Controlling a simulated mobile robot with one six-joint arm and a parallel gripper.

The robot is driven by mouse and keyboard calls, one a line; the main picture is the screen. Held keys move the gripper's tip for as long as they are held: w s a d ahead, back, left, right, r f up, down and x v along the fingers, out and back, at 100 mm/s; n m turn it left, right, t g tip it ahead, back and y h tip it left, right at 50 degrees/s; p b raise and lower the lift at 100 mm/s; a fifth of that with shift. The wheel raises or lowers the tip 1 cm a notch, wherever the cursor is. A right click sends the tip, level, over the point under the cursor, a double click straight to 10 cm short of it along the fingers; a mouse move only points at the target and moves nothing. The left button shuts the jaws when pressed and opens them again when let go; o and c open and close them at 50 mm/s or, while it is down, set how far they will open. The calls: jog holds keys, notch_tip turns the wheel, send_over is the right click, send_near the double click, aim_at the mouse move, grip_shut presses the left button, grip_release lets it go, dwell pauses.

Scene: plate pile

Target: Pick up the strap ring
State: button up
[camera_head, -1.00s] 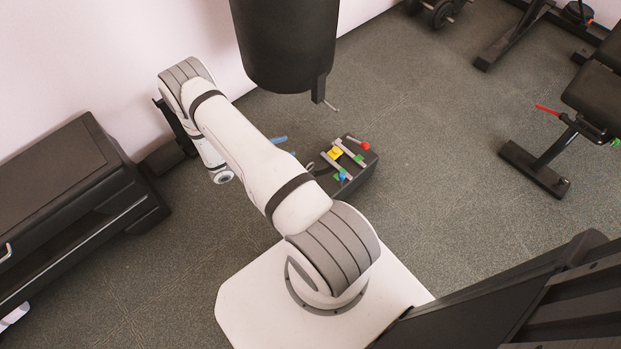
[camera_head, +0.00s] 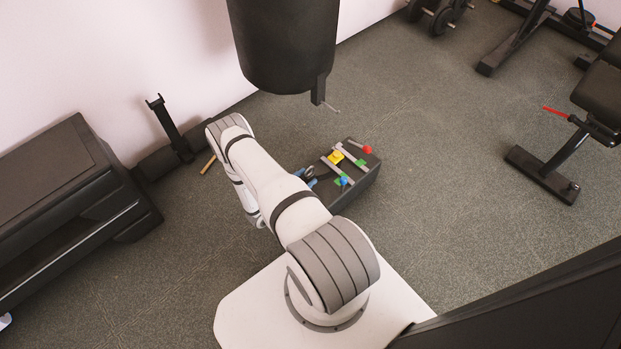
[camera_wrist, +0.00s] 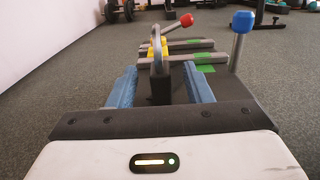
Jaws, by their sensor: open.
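In the head view the ring (camera_head: 309,171) shows small at the left end of a dark box. My gripper (camera_wrist: 160,70) has two blue fingers and is open. Its fingers are on either side of the ring and strap, with visible gaps to both. In the head view my gripper (camera_head: 305,177) shows partly past my arm, its fingers on either side of the ring.
A black punching bag (camera_head: 284,45) hangs behind.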

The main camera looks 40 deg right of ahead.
jog(key=shift+w+d, duration=0.1)
jog(key=shift+d, duration=1.1)
jog(key=shift+c, duration=0.5)
grip_shut()
